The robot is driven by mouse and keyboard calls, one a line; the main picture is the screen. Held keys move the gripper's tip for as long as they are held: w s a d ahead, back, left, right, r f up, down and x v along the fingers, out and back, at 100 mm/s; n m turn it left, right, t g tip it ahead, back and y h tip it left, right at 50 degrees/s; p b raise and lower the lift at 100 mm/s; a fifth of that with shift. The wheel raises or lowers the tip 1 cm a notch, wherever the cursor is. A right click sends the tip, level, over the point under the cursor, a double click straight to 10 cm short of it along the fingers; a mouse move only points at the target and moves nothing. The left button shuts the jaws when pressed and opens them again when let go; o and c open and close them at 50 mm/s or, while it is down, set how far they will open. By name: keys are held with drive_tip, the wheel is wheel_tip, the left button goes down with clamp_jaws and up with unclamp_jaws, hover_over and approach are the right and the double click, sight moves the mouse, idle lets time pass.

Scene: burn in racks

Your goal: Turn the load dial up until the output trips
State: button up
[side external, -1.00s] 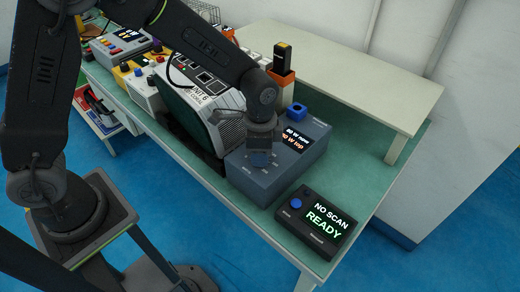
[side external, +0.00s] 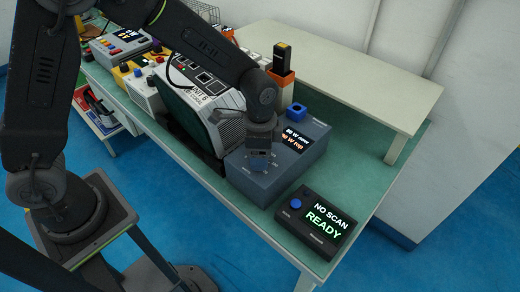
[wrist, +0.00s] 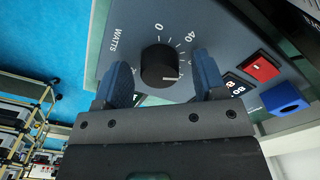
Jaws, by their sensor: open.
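The load box (side external: 265,183) is a grey-blue unit on the bench, with a small lit screen (side external: 298,140) whose two lines of watts are hard to read exactly. Its black round load dial (wrist: 158,66) shows in the wrist view, with a white pointer line toward the lower right and a WATTS scale marked 0 and 40. My gripper (wrist: 164,76) is open, with one blue finger on each side of the dial and visible gaps to it. In the side view my gripper (side external: 258,160) is over the box's front part and hides the dial.
A red rectangular part (wrist: 262,68) and a blue block (wrist: 283,98) sit on the box right of the dial. A black scanner box (side external: 318,222) reads NO SCAN, READY. The grey UNIT 6 (side external: 205,105) stands close left. A raised pale shelf (side external: 345,80) is behind.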

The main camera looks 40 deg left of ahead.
wheel_tip(320, 180, up, 14)
idle(0.6)
drive_tip(key=s+a+r+n+t, duration=0.2)
drive_tip(key=s+a+n, duration=0.3)
drive_tip(key=s, duration=0.3)
drive_tip(key=s+a+r+n+t, duration=0.3)
drive_tip(key=s+a+n, duration=0.2)
drive_tip(key=s+a, duration=0.2)
drive_tip(key=shift+s+r+t, duration=0.15)
drive_tip(key=shift+s+t, duration=0.15)
drive_tip(key=shift+s, duration=0.9)
drive_tip(key=shift+c, duration=0.2)
idle(1.2)
